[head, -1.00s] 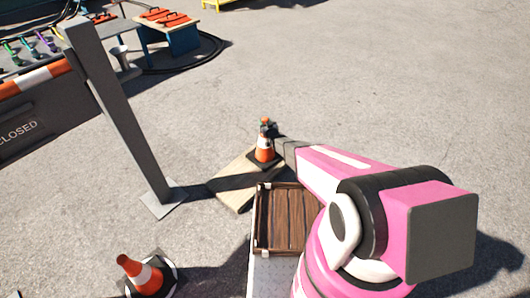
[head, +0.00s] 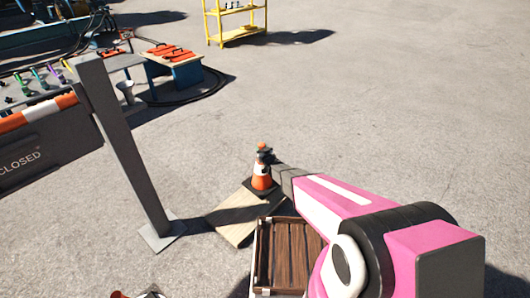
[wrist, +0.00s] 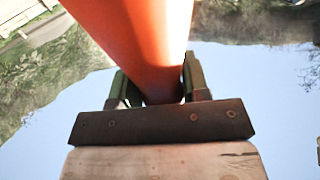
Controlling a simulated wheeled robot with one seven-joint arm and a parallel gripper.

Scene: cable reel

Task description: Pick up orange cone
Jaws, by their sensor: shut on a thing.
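The orange cone (head: 262,180) has a white band and a dark square base, and stands upright in the head view. Its base overlaps the far end of a pale wooden board in the picture; I cannot tell whether it touches the board. My gripper (head: 264,156) is at the cone's upper part, shut on it. In the wrist view the cone's orange side (wrist: 145,45) fills the space between the two dark fingers (wrist: 155,88). The fingertips are partly hidden behind the cone.
The wooden board (head: 238,218) lies on the ground beside a brown slatted crate (head: 262,255). A grey post (head: 125,150) with a "CLOSED" barrier (head: 30,160) stands left. A second cone (head: 118,295) is cut off at the bottom. Open pavement lies to the right.

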